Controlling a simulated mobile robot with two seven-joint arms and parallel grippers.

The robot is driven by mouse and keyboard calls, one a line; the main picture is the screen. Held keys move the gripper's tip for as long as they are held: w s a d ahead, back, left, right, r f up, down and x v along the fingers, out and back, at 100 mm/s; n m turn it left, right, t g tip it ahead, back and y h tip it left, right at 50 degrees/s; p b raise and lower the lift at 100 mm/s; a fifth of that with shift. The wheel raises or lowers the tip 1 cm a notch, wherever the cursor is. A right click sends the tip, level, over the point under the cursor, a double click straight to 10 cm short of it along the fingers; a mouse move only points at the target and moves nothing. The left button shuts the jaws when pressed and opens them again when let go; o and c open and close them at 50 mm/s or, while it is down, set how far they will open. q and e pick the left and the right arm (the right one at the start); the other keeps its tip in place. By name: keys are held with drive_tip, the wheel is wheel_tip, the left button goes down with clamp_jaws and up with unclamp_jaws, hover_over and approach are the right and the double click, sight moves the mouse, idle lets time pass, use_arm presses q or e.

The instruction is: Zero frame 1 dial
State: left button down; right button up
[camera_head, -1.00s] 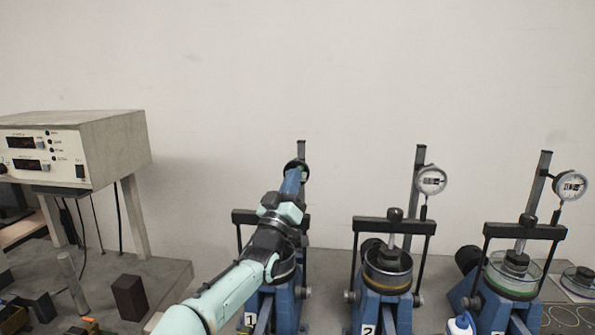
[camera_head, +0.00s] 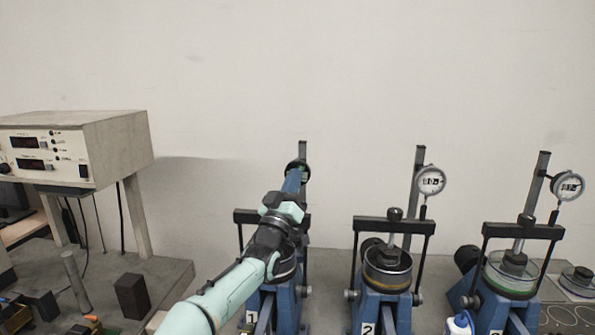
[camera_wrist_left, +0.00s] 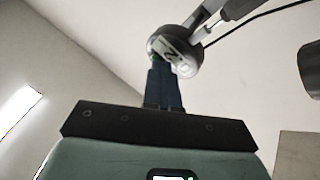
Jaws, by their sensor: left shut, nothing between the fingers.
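Frame 1 (camera_head: 285,313) is a blue lever frame with a "1" label, left of the other two frames. Its dial (camera_head: 303,165) is a dark-rimmed round gauge on the upright post, mostly hidden behind my left gripper (camera_head: 294,178). In the left wrist view the dial (camera_wrist_left: 186,60) shows a pale face with dark digits too small to read. My left gripper's fingers (camera_wrist_left: 163,72) are shut and empty, their tips at the dial's lower edge. I cannot tell whether they touch it. My right gripper is not in view.
Frame 2 (camera_head: 372,318) and a third frame (camera_head: 497,310) stand to the right, each with a white-faced dial. A cream instrument box (camera_head: 110,145) on a stand is at the left. A dark block (camera_head: 131,297) and a metal cylinder (camera_head: 75,280) stand on the bench.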

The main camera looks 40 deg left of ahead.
use_arm(q)
drive_tip(key=shift+s+a+r+y, duration=0.15)
drive_tip(key=shift+r+y, duration=0.15)
drive_tip(key=shift+r, duration=0.15)
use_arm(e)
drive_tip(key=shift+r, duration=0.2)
use_arm(q)
drive_tip(key=shift+f+b, duration=0.35)
drive_tip(key=shift+b, duration=0.2)
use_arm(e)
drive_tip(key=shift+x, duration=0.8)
use_arm(q)
drive_tip(key=shift+d, duration=0.2)
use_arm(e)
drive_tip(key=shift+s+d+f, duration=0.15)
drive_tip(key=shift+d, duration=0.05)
use_arm(q)
drive_tip(key=s+d+b, duration=0.1)
drive_tip(key=b, duration=0.1)
drive_tip(key=s+d+b, duration=0.1)
drive_tip(key=s+b, duration=0.2)
drive_tip(key=b, duration=0.1)
drive_tip(key=shift+s+d+f+b, duration=0.2)
drive_tip(key=shift+s+d+b, duration=0.1)
drive_tip(key=shift+s+d, duration=0.1)
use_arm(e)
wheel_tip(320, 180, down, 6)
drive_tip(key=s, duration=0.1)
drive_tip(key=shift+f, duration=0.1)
